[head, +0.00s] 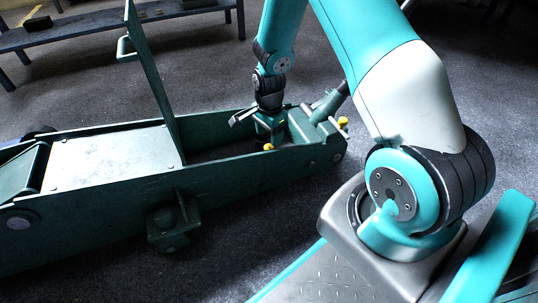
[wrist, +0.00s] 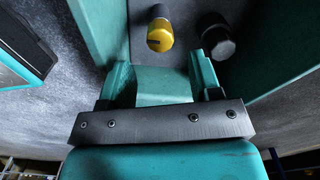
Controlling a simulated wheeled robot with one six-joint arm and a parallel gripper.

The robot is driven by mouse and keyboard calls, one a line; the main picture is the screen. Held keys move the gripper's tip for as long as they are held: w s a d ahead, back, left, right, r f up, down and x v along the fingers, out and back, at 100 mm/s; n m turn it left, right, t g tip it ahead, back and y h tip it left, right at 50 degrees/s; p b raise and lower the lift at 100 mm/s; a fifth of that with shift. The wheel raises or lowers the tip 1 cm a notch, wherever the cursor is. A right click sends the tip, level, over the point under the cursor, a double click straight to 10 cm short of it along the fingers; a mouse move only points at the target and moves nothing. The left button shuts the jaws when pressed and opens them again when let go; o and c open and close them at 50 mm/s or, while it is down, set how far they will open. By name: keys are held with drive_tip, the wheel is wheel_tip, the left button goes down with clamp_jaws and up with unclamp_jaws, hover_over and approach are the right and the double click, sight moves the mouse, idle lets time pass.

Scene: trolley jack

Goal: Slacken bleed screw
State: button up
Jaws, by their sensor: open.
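The green trolley jack (head: 230,172) stretches across the left and middle of the head view. My gripper (head: 270,138) points down into the jack's open frame near its right end. A yellow-capped part (head: 268,147) shows just by the fingertips there. In the wrist view my gripper (wrist: 162,72) is open, with a yellow-capped screw (wrist: 160,35) beyond the gap between the fingers, not held. A black knob (wrist: 215,45) stands to its right, beyond the right finger. Another yellow end (head: 343,122) shows at the jack's right end. No label tells which is the bleed screw.
A raised green plate (head: 153,75) with a handle stands left of my arm. Green side walls (wrist: 270,50) rise close around the gripper. A bench (head: 100,22) stands at the back left. The grey floor (head: 215,85) behind the jack is clear.

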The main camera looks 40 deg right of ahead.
sight(269, 146)
wheel_tip(269, 146, down, 6)
drive_tip(key=b, duration=0.3)
drive_tip(key=shift+r, duration=0.1)
drive_tip(key=c, duration=0.9)
drive_tip(key=shift+c, duration=0.2)
